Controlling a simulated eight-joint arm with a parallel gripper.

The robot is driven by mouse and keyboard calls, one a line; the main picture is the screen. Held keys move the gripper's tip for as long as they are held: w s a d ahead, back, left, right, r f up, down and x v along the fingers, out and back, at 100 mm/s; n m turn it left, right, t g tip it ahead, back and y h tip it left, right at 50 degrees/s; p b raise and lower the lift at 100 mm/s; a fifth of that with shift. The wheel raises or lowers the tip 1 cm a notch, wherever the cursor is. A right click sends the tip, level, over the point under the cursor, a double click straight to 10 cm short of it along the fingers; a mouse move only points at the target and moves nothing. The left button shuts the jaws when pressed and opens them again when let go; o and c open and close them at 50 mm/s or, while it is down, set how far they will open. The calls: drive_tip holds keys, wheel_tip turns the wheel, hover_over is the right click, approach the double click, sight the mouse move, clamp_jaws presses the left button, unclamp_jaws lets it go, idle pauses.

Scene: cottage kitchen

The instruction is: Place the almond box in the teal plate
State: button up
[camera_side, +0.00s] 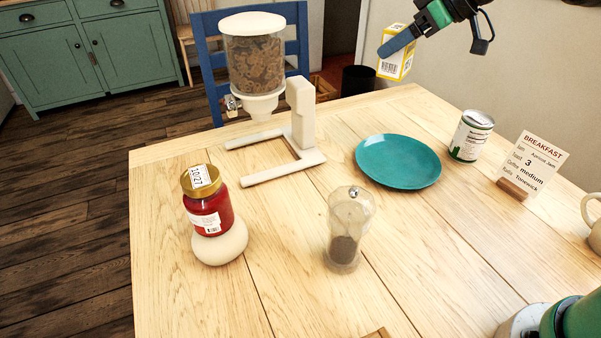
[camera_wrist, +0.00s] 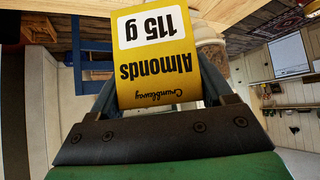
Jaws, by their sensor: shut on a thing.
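The almond box (camera_side: 397,60) is small, yellow and white, with a barcode on the side that shows. My gripper (camera_side: 398,44) is shut on it and holds it in the air above the far right part of the table. In the wrist view the almond box (camera_wrist: 155,57) fills the space between my fingers, its "Almonds 115 g" label upside down. The teal plate (camera_side: 398,160) lies flat and empty on the table. The box is above and beyond the plate in the side view, apart from it.
A can (camera_side: 471,136) and a breakfast card (camera_side: 530,163) stand right of the plate. A cereal dispenser (camera_side: 256,70) stands to its left. A pepper grinder (camera_side: 348,230) and a red jar (camera_side: 207,205) on a round white base are nearer. A mug (camera_side: 592,222) is at the right edge.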

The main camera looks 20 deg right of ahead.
drive_tip(key=m+h, duration=0.1)
drive_tip(key=m, duration=0.1)
hover_over(397, 163)
drive_tip(key=shift+t, duration=0.4)
wheel_tip(397, 163, down, 16)
drive_tip(key=shift+w+r, duration=0.1)
drive_tip(key=shift+r, duration=0.05)
drive_tip(key=shift+f, duration=2.15)
drive_tip(key=shift+f, duration=0.15)
drive_tip(key=o, duration=1.3)
